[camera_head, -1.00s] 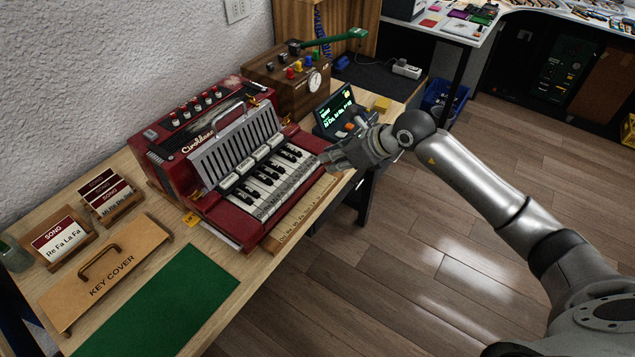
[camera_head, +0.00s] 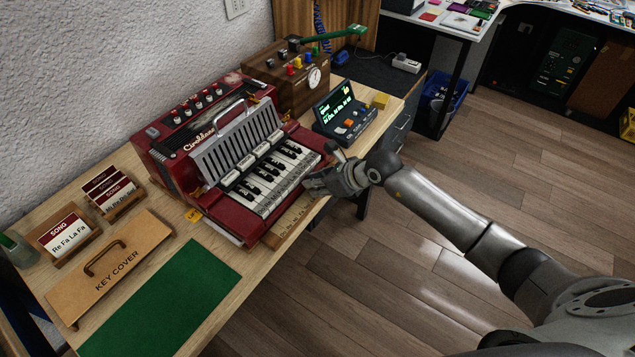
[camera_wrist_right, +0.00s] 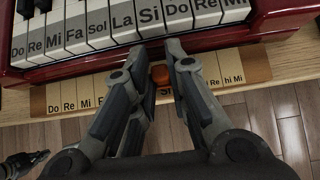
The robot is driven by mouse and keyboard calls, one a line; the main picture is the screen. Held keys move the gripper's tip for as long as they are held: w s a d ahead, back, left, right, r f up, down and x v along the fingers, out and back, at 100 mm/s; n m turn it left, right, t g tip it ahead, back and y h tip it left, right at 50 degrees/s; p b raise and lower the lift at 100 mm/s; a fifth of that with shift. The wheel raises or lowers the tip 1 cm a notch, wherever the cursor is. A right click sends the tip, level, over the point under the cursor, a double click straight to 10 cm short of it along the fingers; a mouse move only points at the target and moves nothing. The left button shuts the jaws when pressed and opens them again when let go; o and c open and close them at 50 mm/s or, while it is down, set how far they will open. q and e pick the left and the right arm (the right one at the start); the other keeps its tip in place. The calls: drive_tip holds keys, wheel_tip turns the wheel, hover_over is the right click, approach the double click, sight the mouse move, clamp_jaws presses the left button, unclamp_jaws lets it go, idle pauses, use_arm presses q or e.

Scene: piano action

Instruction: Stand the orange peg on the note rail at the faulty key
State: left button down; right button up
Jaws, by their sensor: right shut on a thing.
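The orange peg (camera_wrist_right: 160,76) shows between the fingers of my right gripper (camera_wrist_right: 157,50) in the right wrist view. The gripper is shut on it, over the wooden note rail (camera_wrist_right: 245,76) at the label Si. I cannot tell whether the peg touches the rail. Fingers hide several rail labels. In the head view my right gripper (camera_head: 310,182) is at the front edge of the keys (camera_head: 268,190), covering part of the rail (camera_head: 290,222); the peg is hidden there. A small dark gripper shape, seemingly my left gripper (camera_wrist_right: 24,164), shows at the lower left of the wrist view.
The red Cirollone instrument (camera_head: 182,140) stands behind the rail. A small lit display console (camera_head: 343,115) is to the right of the keys. The key cover (camera_head: 108,265), song cards (camera_head: 68,234) and green mat (camera_head: 160,305) lie left. Open floor lies in front of the table.

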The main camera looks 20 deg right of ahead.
drive_tip(key=o, duration=0.7)
drive_tip(key=shift+f, duration=0.1)
drive_tip(key=shift+o, duration=0.2)
drive_tip(key=v, duration=1.2)
drive_tip(key=shift+b, duration=0.45)
